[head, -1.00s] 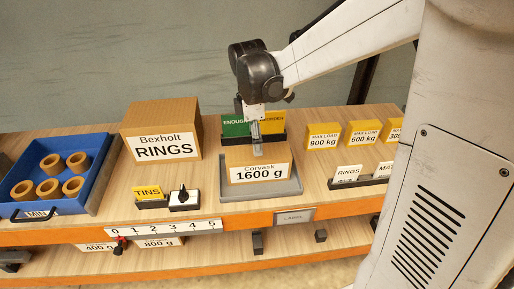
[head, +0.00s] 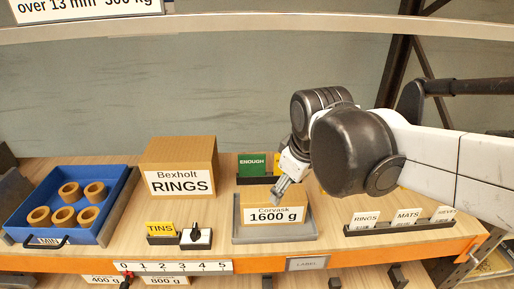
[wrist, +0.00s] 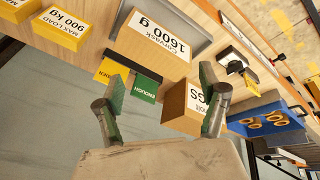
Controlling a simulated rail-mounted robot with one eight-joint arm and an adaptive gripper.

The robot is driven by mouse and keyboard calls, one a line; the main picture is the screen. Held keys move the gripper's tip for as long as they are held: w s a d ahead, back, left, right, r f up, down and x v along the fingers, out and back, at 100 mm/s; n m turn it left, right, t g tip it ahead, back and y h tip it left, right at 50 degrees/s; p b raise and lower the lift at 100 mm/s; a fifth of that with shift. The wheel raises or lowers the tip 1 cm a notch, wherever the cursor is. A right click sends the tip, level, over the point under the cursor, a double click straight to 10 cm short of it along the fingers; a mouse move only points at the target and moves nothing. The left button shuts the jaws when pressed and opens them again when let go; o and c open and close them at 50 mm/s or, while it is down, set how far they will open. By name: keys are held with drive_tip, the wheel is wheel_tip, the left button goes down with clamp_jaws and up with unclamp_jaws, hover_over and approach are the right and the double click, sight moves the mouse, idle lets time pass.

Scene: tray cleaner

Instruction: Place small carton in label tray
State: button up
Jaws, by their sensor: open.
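The small carton (head: 285,202), brown with a white "Corvask 1600 g" label, sits upright in the shallow grey tray (head: 246,235) above the "LABEL" plate (head: 307,264). In the wrist view the carton (wrist: 140,47) appears upside down, with part of the tray (wrist: 197,22) beside it. The gap between fingers and carton is hard to judge.
The Bexholt RINGS box (head: 180,168) and a blue bin of rings (head: 118,204) stand left. A TINS card (head: 161,229) and a small switch box (head: 196,236) stand left of the tray. Green and yellow cards (wrist: 146,87) stand behind the carton. A card holder (head: 404,225) is at right.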

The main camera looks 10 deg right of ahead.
drive_tip(key=s+m+t, duration=0.3)
drive_tip(key=s+m, duration=0.3)
drive_tip(key=s, duration=0.1)
drive_tip(key=shift+f, duration=0.25)
drive_tip(key=shift+d, duration=0.1)
idle(0.9)
